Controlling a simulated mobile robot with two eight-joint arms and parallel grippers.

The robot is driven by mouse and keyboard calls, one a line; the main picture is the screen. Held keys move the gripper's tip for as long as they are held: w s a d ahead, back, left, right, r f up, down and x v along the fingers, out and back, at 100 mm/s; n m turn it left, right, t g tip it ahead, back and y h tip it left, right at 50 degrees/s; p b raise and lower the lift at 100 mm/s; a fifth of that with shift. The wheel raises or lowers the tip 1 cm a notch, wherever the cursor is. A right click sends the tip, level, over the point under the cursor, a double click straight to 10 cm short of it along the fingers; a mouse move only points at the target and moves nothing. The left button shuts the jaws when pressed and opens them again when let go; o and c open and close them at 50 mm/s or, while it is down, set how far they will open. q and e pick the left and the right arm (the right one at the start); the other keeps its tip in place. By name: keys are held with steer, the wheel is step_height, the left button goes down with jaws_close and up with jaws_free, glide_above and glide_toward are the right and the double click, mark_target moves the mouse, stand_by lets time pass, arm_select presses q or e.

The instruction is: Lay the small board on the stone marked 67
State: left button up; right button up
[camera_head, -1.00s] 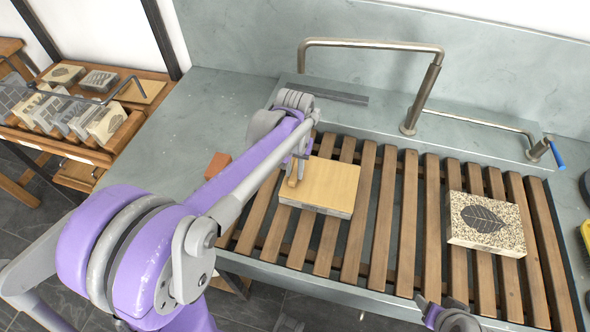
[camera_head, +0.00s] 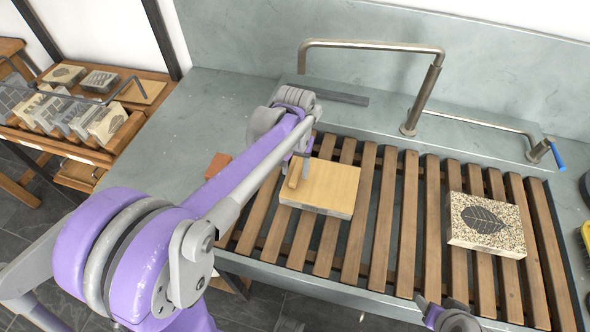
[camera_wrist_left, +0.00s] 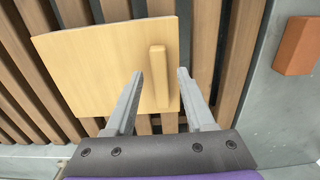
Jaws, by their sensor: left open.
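The small board (camera_head: 328,187) is a light wooden plate with a raised grip bar (camera_wrist_left: 159,76) near one edge. It lies on top of a block on the slatted rack, and only the block's grey side shows below it. No number shows on that block. My left gripper (camera_head: 300,170) is at the bar end of the board. In the left wrist view my left gripper (camera_wrist_left: 160,85) is open, with one finger over the board and the other just past its edge, on either side of the bar. A speckled stone with a dark leaf print (camera_head: 487,224) lies on the rack at the right.
The wooden slatted rack (camera_head: 400,230) sits in a grey sink top, with a bent metal tap (camera_head: 420,95) behind it. A reddish block (camera_head: 218,165) lies left of the rack. A wooden shelf (camera_head: 85,150) at the left holds several stones. Slats between board and leaf stone are clear.

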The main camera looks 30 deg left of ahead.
arm_select(q)
step_height(320, 180, up, 11)
steer(key=s+d+f+m+t, duration=0.1)
steer(key=s+d+f+t, duration=0.1)
steer(key=s+f, duration=0.3)
steer(key=s+d+f+m+t, duration=0.1)
steer(key=s+d+f+t, duration=0.2)
steer(key=s+f, duration=0.3)
steer(key=s+d+p, duration=0.1)
steer(key=s, duration=0.4)
steer(key=shift+d+m, duration=0.4)
